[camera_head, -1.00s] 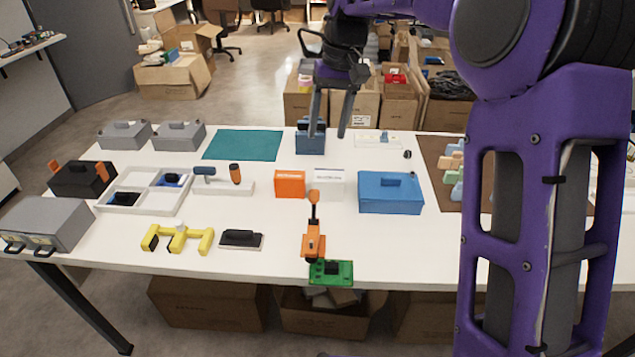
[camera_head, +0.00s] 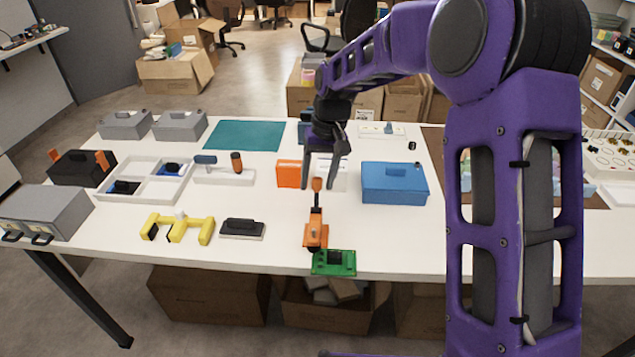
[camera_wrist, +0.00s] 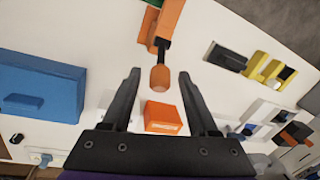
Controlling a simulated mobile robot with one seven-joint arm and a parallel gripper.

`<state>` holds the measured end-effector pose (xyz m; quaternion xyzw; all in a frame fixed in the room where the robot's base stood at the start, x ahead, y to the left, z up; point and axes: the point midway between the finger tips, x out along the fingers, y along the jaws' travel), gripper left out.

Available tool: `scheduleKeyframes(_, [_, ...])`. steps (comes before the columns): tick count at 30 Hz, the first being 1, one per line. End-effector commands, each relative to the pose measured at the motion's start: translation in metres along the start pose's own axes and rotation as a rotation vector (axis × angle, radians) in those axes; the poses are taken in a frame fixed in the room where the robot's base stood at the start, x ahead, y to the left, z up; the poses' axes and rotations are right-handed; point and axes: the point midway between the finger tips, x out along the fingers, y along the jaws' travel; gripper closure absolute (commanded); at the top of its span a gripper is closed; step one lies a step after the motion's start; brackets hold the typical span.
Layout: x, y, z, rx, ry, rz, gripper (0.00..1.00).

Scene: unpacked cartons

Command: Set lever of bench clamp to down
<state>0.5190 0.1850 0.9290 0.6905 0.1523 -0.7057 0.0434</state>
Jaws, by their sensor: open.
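The bench clamp (camera_head: 316,235) is orange and stands at the front edge of the white table, beside a green board. Its lever (camera_head: 317,192) has a dark rod and an orange knob, and it points up and away from the table's front edge. In the wrist view the clamp body (camera_wrist: 165,20) is at the top, and the lever's orange knob (camera_wrist: 159,78) lies between and just ahead of my fingers. My gripper (camera_head: 320,186) is open and empty, with its fingers on either side of the knob in the head view. I cannot tell whether they touch it.
An orange box (camera_head: 288,174) stands close behind the clamp, left of my gripper. A blue toolbox (camera_head: 394,185) is to the right. A black-handled block (camera_head: 242,229) and a yellow clamp-like tool (camera_head: 178,228) lie to the left. The green board (camera_head: 334,262) sits at the table's front edge.

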Motion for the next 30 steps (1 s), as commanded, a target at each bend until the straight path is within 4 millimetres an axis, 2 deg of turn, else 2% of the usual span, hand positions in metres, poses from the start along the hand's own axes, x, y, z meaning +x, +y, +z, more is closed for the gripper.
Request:
scheduleKeyframes(11, [0.0055, -0.0001, 0.0002, 0.000, 0.000, 0.000, 0.42])
scheduleKeyframes(18, [0.0053, -0.0001, 0.0001, 0.000, 0.000, 0.000, 0.85])
scheduleKeyframes(21, [0.0052, 0.0000, 0.0001, 0.000, 0.000, 0.000, 1.00])
scheduleKeyframes(30, [0.0050, -0.0001, 0.0000, 0.000, 0.000, 0.000, 1.00])
